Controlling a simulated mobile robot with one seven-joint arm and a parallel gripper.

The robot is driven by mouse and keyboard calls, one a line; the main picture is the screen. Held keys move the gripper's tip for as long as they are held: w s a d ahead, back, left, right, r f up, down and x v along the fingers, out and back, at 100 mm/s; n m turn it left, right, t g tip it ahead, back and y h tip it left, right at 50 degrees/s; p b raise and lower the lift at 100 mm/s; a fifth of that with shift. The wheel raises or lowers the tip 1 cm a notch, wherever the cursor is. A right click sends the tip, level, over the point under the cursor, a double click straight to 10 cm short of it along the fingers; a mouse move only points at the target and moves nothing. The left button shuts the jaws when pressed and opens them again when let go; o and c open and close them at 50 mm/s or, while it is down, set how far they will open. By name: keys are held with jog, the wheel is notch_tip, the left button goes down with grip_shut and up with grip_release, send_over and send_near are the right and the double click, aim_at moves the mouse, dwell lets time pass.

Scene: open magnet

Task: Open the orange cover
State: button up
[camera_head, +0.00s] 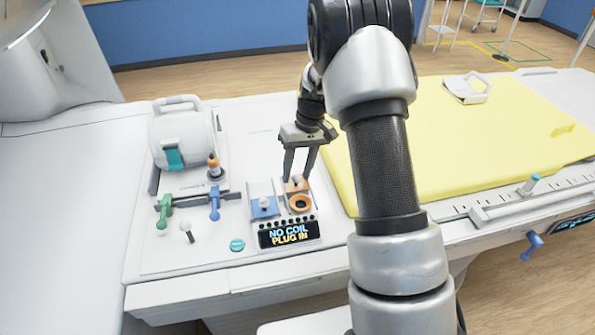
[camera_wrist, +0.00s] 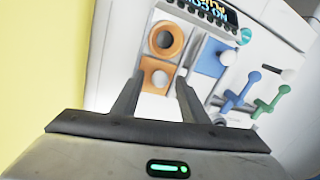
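The orange cover (camera_head: 296,187) is a small block on the white panel, with an orange ring (camera_head: 300,203) on its near side. The wrist view shows the gripper's fingertips (camera_wrist: 158,82) on either side of the cover's lower part in the picture. I cannot tell whether they touch it.
A blue cover (camera_head: 264,209) sits just left of the orange one. A display (camera_head: 289,233) reading "NO COIL PLUG IN" is in front. Green (camera_head: 164,208) and blue (camera_head: 214,203) levers stand further left. A yellow mat (camera_head: 460,140) lies to the right.

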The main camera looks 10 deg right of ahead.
jog(key=d+r, duration=0.3)
jog(key=r, duration=1.4)
jog(key=shift+w+d, duration=0.15)
jog(key=shift+w, duration=0.15)
jog(key=s+a+r+t, duration=0.2)
jog(key=s+r, duration=0.5)
jog(key=r, duration=0.1)
jog(key=s+a+r+m+t+h+p, duration=0.1)
jog(key=s+t, duration=0.3)
jog(key=s, duration=1.8)
jog(key=shift+a+r+m+h, duration=0.3)
jog(key=shift+a+m+h, duration=0.15)
jog(key=shift+m+h, duration=0.15)
